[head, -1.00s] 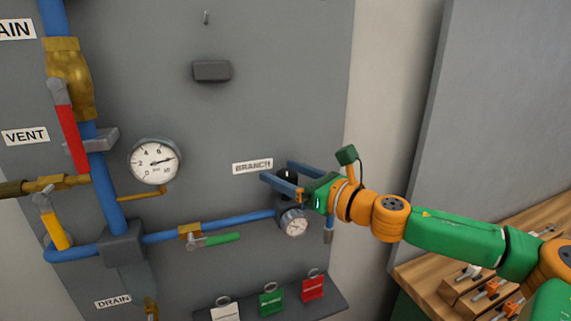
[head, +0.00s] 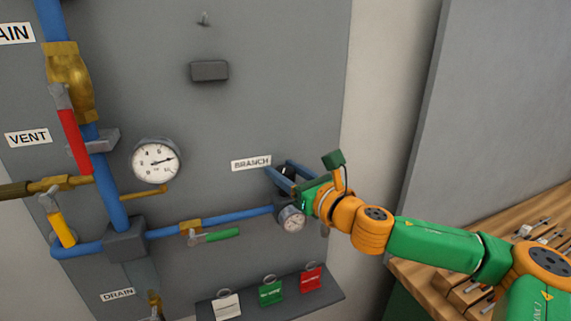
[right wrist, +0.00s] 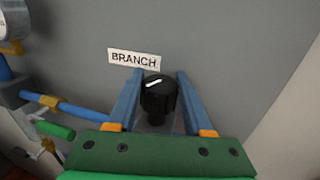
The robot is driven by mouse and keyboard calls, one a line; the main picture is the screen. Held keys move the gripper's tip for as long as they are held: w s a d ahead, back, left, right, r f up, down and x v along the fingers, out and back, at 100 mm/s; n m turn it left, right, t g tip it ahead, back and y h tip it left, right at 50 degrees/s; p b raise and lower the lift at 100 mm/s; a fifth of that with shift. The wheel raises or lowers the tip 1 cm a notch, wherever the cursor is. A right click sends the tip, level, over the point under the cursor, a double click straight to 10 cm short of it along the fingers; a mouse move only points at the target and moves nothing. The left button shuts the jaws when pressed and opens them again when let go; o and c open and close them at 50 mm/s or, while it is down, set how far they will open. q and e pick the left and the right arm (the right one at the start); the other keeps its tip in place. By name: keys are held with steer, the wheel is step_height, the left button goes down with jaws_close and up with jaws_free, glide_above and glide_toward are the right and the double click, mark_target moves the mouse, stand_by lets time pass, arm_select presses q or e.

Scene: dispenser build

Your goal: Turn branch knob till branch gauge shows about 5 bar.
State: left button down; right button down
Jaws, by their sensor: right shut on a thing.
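The black branch knob (right wrist: 157,98) has a white pointer line, which slants up to the right in the right wrist view. My right gripper (right wrist: 159,76) is shut on the knob, with one blue finger on each side of it. In the head view the right gripper (head: 283,175) hides most of the knob, just right of the BRANCH label (head: 251,163). The small branch gauge (head: 291,217) sits just below the gripper; its needle is too small to read surely. My left gripper is not in view.
A larger gauge (head: 156,160) is on the grey panel at left. A green-handled valve (head: 214,237) is on the blue pipe left of the branch gauge. A shelf with white, green and red tags (head: 311,278) is below. A wooden bench (head: 440,285) stands at right.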

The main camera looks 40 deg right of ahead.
steer(key=m+h, duration=0.2)
steer(key=h, duration=0.1)
steer(key=shift+a+r+p, duration=0.15)
steer(key=shift+r+p, duration=0.1)
steer(key=shift+p, duration=0.1)
steer(key=m+g+h, duration=0.1)
steer(key=m+h, duration=0.1)
steer(key=h, duration=0.2)
steer(key=shift+m, duration=0.3)
steer(key=m+g+h, duration=0.2)
steer(key=h, duration=0.1)
steer(key=m+g+h, duration=0.2)
steer(key=h, duration=0.1)
steer(key=shift+f, duration=0.1)
steer(key=shift+m+g+h, duration=1.6)
steer(key=shift+m+g, duration=0.4)
steer(key=shift+g, duration=0.3)
steer(key=shift+c, duration=2)
jaws_free()
steer(key=shift+o, duration=0.5)
steer(key=shift+f, duration=0.1)
